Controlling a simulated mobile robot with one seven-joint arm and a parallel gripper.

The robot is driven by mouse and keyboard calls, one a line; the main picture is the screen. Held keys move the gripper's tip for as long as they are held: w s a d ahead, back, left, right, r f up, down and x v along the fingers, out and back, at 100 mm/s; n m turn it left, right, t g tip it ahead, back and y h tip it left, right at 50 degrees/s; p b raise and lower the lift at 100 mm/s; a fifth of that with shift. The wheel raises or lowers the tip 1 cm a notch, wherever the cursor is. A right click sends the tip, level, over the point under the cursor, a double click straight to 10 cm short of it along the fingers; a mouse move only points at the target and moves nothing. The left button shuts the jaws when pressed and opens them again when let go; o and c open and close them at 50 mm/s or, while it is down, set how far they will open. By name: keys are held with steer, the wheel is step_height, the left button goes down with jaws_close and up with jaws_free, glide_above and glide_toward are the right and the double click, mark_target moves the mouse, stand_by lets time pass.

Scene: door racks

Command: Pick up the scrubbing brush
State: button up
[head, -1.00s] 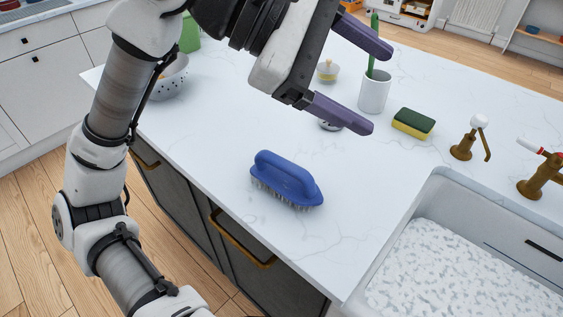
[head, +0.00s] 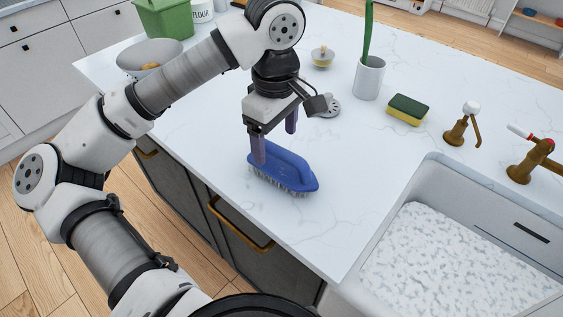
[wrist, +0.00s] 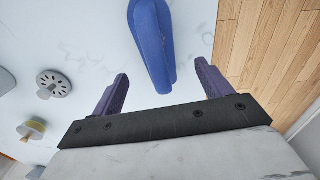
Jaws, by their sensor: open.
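The blue scrubbing brush (head: 284,172) lies bristles down on the white counter near its front edge. My gripper (head: 275,143) points down just above the brush's left end, with one purple finger on the near side and one on the far side in the head view. In the wrist view the brush (wrist: 152,42) shows beyond the fingertips, and its near end lies between the lines of the two open fingers (wrist: 162,82). The gripper is open and empty. Whether a finger touches the brush cannot be told.
A sink (head: 437,168) is at the right, with brass taps (head: 530,160) behind it. A sponge (head: 407,109), a white cup (head: 369,78) and a metal strainer (head: 328,106) stand farther back. A colander (head: 150,57) is at the left. The counter around the brush is clear.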

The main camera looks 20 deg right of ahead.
mark_target(279, 149)
steer(key=shift+s+d+f+p, duration=0.15)
steer(key=shift+f+p, duration=0.4)
steer(key=shift+f, duration=1)
steer(key=shift+w+d+f+p, duration=0.15)
steer(key=shift+f+p, duration=0.4)
steer(key=shift+f, duration=0.95)
steer(key=shift+s, duration=0.1)
steer(key=c, duration=1.1)
steer(key=shift+c, duration=0.2)
steer(key=shift+r, duration=0.1)
step_height(279, 149, up, 20)
steer(key=b, duration=0.2)
steer(key=shift+b, duration=0.3)
